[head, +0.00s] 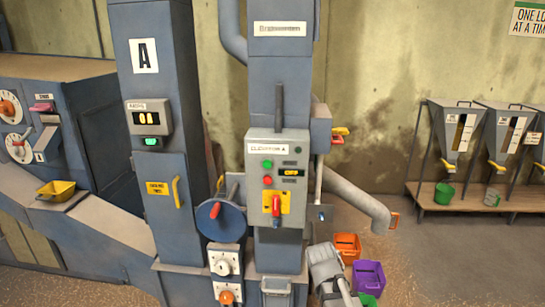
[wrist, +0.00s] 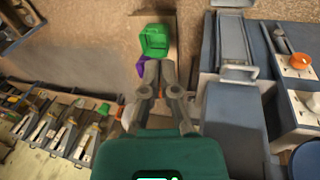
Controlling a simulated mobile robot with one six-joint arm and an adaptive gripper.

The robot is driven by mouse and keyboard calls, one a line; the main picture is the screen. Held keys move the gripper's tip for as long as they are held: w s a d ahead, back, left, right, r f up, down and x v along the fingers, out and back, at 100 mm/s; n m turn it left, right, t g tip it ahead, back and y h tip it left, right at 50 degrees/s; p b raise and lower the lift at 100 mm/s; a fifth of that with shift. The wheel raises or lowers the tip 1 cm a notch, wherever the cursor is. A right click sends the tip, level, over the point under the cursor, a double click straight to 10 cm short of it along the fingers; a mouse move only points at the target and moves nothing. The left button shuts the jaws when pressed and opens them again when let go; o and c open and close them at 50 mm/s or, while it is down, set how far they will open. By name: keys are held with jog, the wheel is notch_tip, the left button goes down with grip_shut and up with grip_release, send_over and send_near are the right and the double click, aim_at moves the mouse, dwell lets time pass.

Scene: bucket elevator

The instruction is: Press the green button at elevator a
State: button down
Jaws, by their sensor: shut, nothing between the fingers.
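In the head view a grey control box (head: 278,170), with a label that seems to end in A, is on the blue-grey middle column. Its green button (head: 267,163) is at the upper left, above a red button (head: 267,180). A red handle on a yellow plate (head: 273,203) is below them. My gripper (wrist: 155,75) is in the wrist view, shut and empty, pointing at the floor area by a green bucket. In the head view a grey part of my arm shows low, right of the column; the box is uncovered. The green button cannot be made out in the wrist view.
A blue handwheel (head: 221,218) and a grey pipe (head: 355,195) flank the middle column. Orange (head: 346,246) and purple (head: 368,276) bins stand on the floor, right of the column. Hoppers stand at right.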

aim_at(265, 168)
jog(key=w+a+r+t+h+p, duration=0.2)
jog(key=w+a+r+p, duration=0.3)
jog(key=r, duration=0.5)
jog(key=w+a+r+m+t+h+p, duration=0.1)
jog(key=w+a+r+t+h+p, duration=0.2)
jog(key=a+r, duration=0.6)
jog(key=w+a+r+m+t+h+p, duration=0.1)
jog(key=w+a+r+t+h+p, duration=0.1)
jog(key=w+a+r+t+p, duration=0.2)
jog(key=w+a+r+p, duration=0.3)
jog(key=a+r+p, duration=0.1)
jog(key=r, duration=0.3)
jog(key=shift+r+p, duration=0.25)
jog(key=shift+p, duration=0.05)
jog(key=shift+w+d, duration=0.15)
jog(key=shift+w, duration=4.15)
jog(key=shift+w, duration=0.25)
jog(key=shift+w, duration=0.25)
